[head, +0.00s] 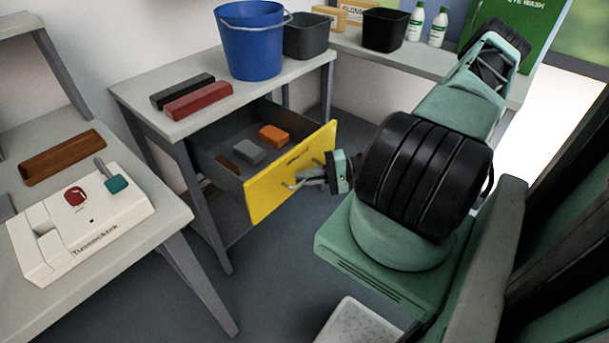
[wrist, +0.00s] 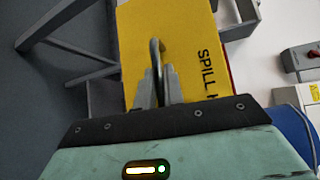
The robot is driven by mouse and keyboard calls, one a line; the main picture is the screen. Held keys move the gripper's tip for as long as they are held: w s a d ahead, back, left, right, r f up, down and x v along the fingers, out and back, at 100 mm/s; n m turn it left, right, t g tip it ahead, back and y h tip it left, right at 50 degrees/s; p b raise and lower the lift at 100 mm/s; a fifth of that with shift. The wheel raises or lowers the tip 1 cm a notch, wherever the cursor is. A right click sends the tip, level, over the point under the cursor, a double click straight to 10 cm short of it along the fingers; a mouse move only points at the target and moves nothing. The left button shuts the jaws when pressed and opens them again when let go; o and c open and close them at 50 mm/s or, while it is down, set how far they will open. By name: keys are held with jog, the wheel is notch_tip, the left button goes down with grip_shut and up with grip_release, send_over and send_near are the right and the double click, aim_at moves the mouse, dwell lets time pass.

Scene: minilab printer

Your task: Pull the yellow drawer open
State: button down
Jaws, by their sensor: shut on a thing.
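The yellow drawer (head: 290,178) sits under a grey table and stands well out from it, so its dark inside shows in the head view. Its yellow front also shows in the wrist view (wrist: 192,65), with part of the lettering "SPILL". My gripper (head: 309,180) is at the front's outer face, shut on the metal handle (head: 292,185). In the wrist view my gripper's grey fingers (wrist: 160,88) close around the handle bar (wrist: 156,50). The rest of the handle is hidden behind the fingers.
Inside the drawer lie grey (head: 249,151), orange (head: 273,135) and brown blocks. On the table above stand a blue bucket (head: 252,45), a dark bin (head: 306,38), and black and red bars. A white device (head: 80,228) sits on the left table. Open floor lies before the drawer.

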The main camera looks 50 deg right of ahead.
jog(key=c, duration=1.8)
grip_release()
jog(key=shift+s+d, duration=0.1)
jog(key=shift+d, duration=0.05)
jog(key=b+v, duration=0.1)
jog(key=v, duration=1.6)
jog(key=shift+r, duration=0.1)
